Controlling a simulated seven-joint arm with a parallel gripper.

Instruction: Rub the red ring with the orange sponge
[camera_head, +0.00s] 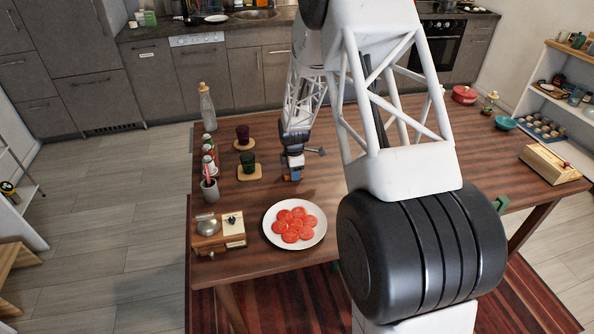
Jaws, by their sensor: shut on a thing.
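My gripper (292,168) points down over the middle of the wooden table, to the right of the dark green cup. It is shut on a small orange thing, which looks like the orange sponge (297,176). Only a bit of the sponge shows below the fingers, close to the tabletop. I cannot tell whether it touches the table. I cannot make out a red ring on the table; it may be hidden by the sponge, my gripper or my arm.
A white plate (269,232) with several red slices lies in front of the gripper. A green cup (248,162), a dark red cup (243,134), bottles and a wooden box (218,232) stand left. A red pot (464,95) stands far right. My arm hides the table's middle right.

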